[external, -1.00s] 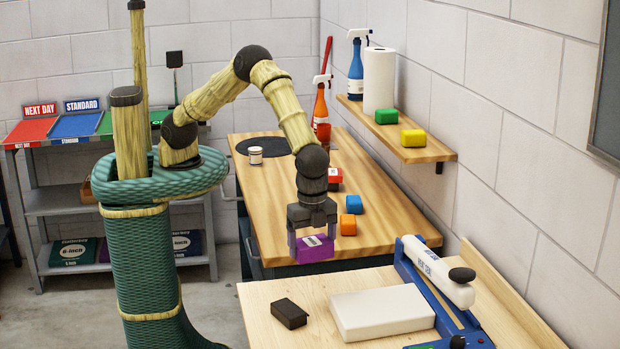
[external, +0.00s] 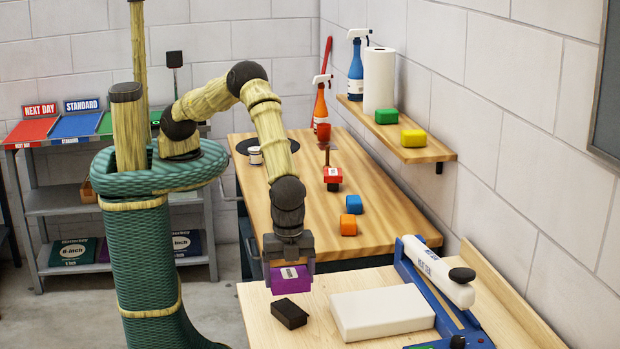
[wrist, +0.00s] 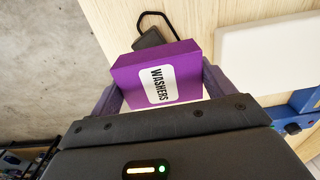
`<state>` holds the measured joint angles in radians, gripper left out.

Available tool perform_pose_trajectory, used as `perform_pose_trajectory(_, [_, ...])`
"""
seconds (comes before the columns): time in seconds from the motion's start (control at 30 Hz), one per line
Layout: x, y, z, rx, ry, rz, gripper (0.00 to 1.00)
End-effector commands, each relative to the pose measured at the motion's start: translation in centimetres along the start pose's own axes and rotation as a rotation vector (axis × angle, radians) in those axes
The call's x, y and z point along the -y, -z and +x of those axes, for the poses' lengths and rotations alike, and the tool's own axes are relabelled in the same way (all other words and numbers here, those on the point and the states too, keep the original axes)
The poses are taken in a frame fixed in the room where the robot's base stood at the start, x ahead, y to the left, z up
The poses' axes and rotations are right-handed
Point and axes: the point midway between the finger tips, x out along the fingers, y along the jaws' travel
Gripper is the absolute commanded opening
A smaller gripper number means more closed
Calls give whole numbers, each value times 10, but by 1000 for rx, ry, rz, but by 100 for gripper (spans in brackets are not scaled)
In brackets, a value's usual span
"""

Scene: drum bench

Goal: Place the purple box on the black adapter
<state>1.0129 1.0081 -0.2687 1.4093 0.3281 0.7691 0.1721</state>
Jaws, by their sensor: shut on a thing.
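The purple box (external: 290,279) has a white label, which reads "WASHERS" in the wrist view (wrist: 180,78). My gripper (external: 290,272) is shut on it and holds it in the air near the left edge of the light wood bench. The black adapter (external: 290,313) is a small dark block lying on that bench. In the external view the box appears just above and behind the adapter, apart from it. In the wrist view the adapter (wrist: 150,40) is partly hidden behind the box.
A white flat block (external: 382,312) lies right of the adapter, beside a blue heat sealer (external: 436,272). The light wood bench (external: 262,300) has bare room around the adapter. On the bench behind are an orange box (external: 348,225), a blue box (external: 354,204) and a red stamp-like item (external: 333,176).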

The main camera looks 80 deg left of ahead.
Motion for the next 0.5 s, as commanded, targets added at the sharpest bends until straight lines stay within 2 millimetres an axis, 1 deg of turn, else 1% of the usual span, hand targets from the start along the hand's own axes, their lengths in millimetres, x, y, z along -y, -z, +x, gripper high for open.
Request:
perform_pose_trajectory(0.1, [0, 0, 10, 0, 0, 0, 57])
perform_pose_trajectory(0.4, [1, 0, 13, -1, 1, -1, 57])
perform_pose_trajectory(0.5, [0, 0, 19, 1, 0, -1, 57])
